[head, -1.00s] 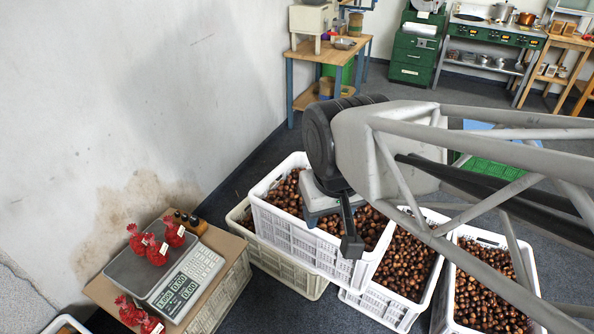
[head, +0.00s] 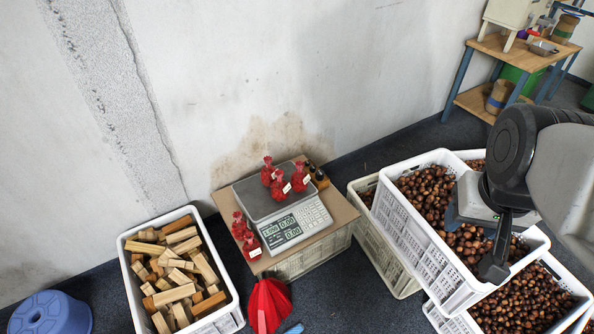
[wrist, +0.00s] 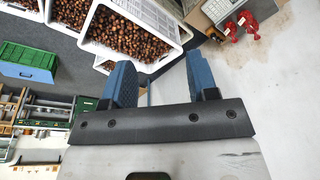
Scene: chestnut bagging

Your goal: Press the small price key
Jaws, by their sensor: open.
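The scale (head: 285,215) stands on a cardboard-topped crate in the head view, with a grey pan, two lit displays and a keypad (head: 313,213) at its right. The small price key is too small to pick out among the keys. Several red net bags sit on the pan and beside the displays. My gripper (head: 492,270) hangs over the chestnut crates, well to the right of the scale. In the wrist view my gripper (wrist: 158,82) has its two blue fingers apart with nothing between them. Part of the scale (wrist: 220,8) shows at the top of that view.
White crates of chestnuts (head: 408,225) stand stacked right of the scale. A crate of wood blocks (head: 128,270) stands at left, near a blue stool (head: 50,314) and a red bag (head: 268,303). The wall (head: 300,70) rises behind the scale. A workbench (head: 470,75) stands at the back right.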

